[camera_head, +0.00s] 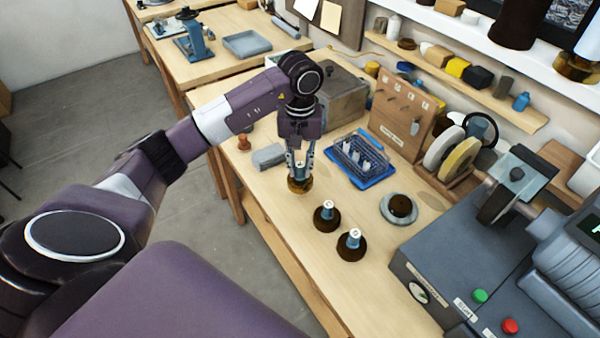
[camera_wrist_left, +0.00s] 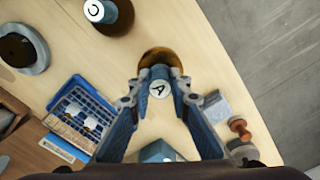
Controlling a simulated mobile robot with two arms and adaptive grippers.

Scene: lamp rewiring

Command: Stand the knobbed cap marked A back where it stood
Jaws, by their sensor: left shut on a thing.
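The knobbed cap marked A has a brown round base and a blue knob with a white lettered top. It shows in the left wrist view (camera_wrist_left: 160,60) and in the head view (camera_head: 299,186). My left gripper (camera_head: 300,168) points down and is shut on its knob, one finger on each side. The cap is upright, at or just above the table; I cannot tell if it touches. Two similar caps stand nearby, a middle one (camera_head: 326,218) and a front one (camera_head: 351,248). A cap marked C (camera_wrist_left: 100,12) shows in the left wrist view. My right gripper is not in view.
A blue wire tray (camera_head: 362,160) stands right of the gripper. A grey round dish (camera_head: 398,208) sits right of the caps. A grey block (camera_head: 268,156) and a small orange-brown knobbed piece (camera_head: 244,142) lie left. A large grey machine (camera_head: 470,262) fills the near right.

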